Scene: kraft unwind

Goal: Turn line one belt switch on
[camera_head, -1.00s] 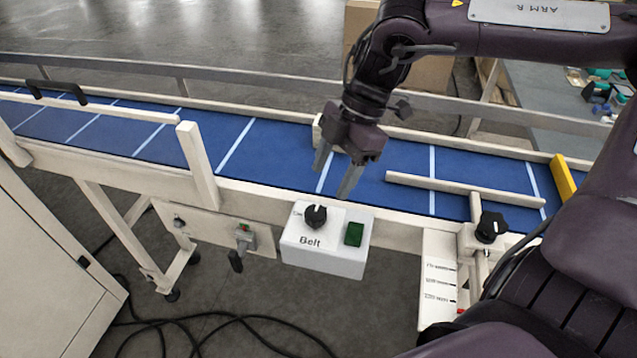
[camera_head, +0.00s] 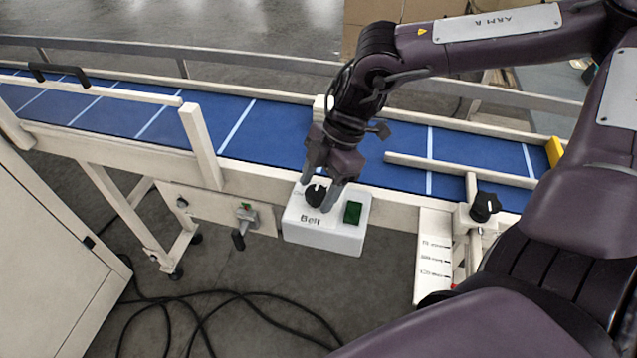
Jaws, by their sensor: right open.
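The belt switch is a black round knob (camera_head: 315,195) on top of a white box marked "Belt" (camera_head: 325,238), fixed at the near side of the conveyor. A dark green square button or lamp (camera_head: 352,212) sits to the right of the knob. My right gripper (camera_head: 318,197) points down over the box, with its fingers open on the left and right of the knob. Whether the fingers touch the knob I cannot tell. The knob's pointer and part of its marking are hidden. My left gripper is not in view.
The blue conveyor belt (camera_head: 258,133) with white cross lines runs behind the box. A small lever (camera_head: 242,226) is on a plate left of the box. A second black knob (camera_head: 485,207) is on a bracket at right. Black cables (camera_head: 215,303) lie on the floor.

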